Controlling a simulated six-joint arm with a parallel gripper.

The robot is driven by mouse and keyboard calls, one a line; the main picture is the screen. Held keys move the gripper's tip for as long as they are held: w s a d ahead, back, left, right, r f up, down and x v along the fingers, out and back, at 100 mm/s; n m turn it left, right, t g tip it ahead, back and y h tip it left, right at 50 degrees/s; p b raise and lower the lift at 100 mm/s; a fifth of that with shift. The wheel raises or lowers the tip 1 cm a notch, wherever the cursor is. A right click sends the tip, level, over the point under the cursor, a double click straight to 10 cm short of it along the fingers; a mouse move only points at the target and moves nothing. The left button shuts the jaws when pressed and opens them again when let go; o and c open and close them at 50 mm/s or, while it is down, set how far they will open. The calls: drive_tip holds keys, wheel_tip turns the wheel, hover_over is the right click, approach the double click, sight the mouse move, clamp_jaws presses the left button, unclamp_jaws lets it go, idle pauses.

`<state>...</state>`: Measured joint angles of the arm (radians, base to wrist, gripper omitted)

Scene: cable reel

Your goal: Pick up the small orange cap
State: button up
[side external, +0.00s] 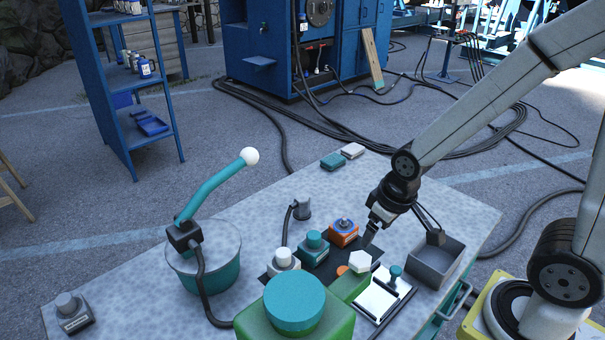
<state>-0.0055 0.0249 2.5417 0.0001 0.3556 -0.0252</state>
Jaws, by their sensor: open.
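A small orange piece (342,270), which looks like the cap, shows low on the dark mat (335,256). It is partly hidden behind a green block with a white hexagonal top (360,260). My gripper (369,236) points down over the right part of the mat, above and to the right of the orange piece in the picture. It is open, and I see nothing between its fingers. An orange block with a blue top (343,238) stands just left of the gripper.
Teal-topped (313,245) and white-topped (284,260) blocks stand on the mat's left. A large green body with a teal lid (295,305) fills the front. A grey open bin (437,264) and a white plate with a teal knob (380,298) lie right.

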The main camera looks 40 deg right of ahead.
sight(343, 271)
drive_tip(key=w+a+f+n, duration=0.1)
drive_tip(key=f, duration=0.1)
drive_tip(key=w+f+n+g, duration=0.1)
drive_tip(key=w+f+n, duration=0.1)
drive_tip(key=w+a+f+n+g, duration=0.1)
drive_tip(key=f, duration=0.1)
drive_tip(key=shift+w+a+n, duration=0.25)
drive_tip(key=shift+a+n, duration=0.05)
drive_tip(key=shift+n, duration=0.1)
drive_tip(key=shift+w+a+f+n+g, duration=0.25)
drive_tip(key=shift+w+f+n+g, duration=0.1)
drive_tip(key=shift+f+n, duration=0.3)
drive_tip(key=shift+f, duration=0.15)
drive_tip(key=shift+f, duration=1.2)
drive_tip(key=shift+d+f, duration=0.1)
drive_tip(key=shift+f, duration=2.45)
clamp_jaws()
